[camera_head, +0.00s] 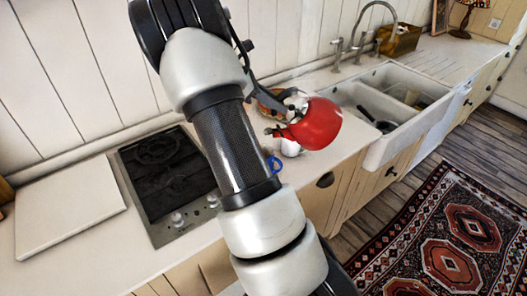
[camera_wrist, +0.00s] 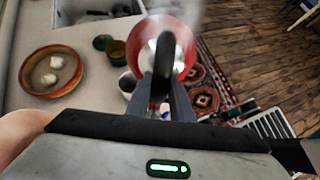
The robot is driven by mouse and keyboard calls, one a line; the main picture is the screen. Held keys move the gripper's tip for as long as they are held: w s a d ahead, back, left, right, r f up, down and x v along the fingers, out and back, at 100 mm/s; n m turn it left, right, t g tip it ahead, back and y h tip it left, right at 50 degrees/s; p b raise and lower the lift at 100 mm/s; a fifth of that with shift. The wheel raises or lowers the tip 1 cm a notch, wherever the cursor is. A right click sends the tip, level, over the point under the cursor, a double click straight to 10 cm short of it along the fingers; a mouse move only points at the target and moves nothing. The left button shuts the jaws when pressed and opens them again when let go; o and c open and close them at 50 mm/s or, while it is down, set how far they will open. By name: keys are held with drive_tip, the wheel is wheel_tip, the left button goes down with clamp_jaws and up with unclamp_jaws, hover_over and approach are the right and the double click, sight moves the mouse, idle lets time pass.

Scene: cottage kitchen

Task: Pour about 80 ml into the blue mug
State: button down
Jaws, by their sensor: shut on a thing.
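My gripper (camera_wrist: 164,80) is shut on the dark handle of a red kettle-like vessel (camera_head: 318,124). The vessel is held up above the counter and looks tilted in the head view. It also shows in the wrist view (camera_wrist: 190,62), where its inside is pale and blurred. A blue ring-shaped handle (camera_head: 274,164), seemingly the blue mug's, shows below and left of the vessel. The rest of that mug is mostly hidden by the vessel and my arm. A small white item (camera_head: 290,147) is just beside the ring. I cannot see any liquid stream or the mug's level.
A wide orange-rimmed dish (camera_wrist: 28,82) with pale round items stands on the counter, near small green pots (camera_wrist: 116,53) and a white cup (camera_wrist: 128,82). A double sink (camera_head: 375,150) lies right. A hob (camera_head: 165,178) and white board (camera_head: 65,215) lie left.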

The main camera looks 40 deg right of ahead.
sight(293, 89)
drive_tip(key=shift+w+a+h, duration=0.1)
drive_tip(key=shift+h, duration=0.2)
idle(0.4)
drive_tip(key=shift+s+a+f, duration=0.1)
drive_tip(key=shift+s+a, duration=0.15)
drive_tip(key=shift+s, duration=0.1)
idle(0.9)
